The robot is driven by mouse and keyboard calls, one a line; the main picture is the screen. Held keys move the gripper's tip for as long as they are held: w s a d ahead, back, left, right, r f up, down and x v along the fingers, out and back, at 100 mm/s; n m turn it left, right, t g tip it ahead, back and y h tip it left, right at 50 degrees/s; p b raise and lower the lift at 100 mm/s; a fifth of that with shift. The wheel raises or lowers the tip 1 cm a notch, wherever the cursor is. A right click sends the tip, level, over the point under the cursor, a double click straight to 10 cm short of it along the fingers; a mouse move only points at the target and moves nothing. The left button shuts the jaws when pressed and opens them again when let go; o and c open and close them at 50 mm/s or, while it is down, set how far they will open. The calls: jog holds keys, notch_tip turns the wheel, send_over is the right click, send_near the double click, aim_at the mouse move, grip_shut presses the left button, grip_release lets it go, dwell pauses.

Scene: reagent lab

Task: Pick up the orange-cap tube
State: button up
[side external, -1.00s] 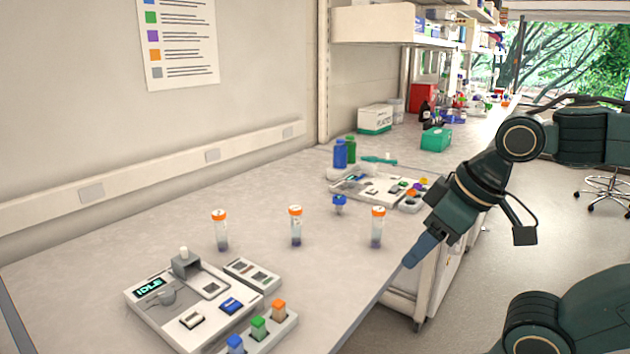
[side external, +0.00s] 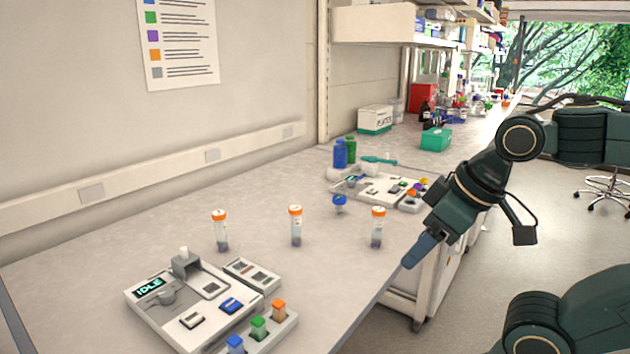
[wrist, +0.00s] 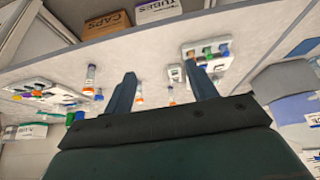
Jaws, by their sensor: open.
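Three clear tubes with orange caps stand upright on the bench in the side view: a left one (side external: 220,231), a middle one (side external: 296,227) and a right one (side external: 377,229). Each has dark contents at the bottom. My gripper (side external: 412,257) is at the bench's front edge, to the right of the right tube and apart from it. In the wrist view my gripper (wrist: 160,76) has its two fingers spread with nothing held. Tubes show small near the fingers there, one of them left of the left finger (wrist: 90,80).
A device reading IDLE (side external: 150,288) and a rack of coloured blocks (side external: 262,333) stand at the front left. A short blue-capped vial (side external: 339,204) stands behind the tubes. A white tray station (side external: 372,190) and blue and green bottles (side external: 340,154) are farther back.

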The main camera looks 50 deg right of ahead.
jog(key=w+d+r+n+g, duration=0.2)
jog(key=w+d+r+n, duration=0.25)
jog(key=w, duration=0.35)
jog(key=n+g, duration=0.4)
jog(key=n, duration=0.5)
send_near(379, 209)
jog(key=shift+s+a, duration=0.15)
jog(key=shift+s, duration=0.05)
jog(key=shift+d+f, duration=0.15)
jog(key=shift+d, duration=0.05)
jog(key=shift+f, duration=0.1)
jog(key=shift+f, duration=4.2)
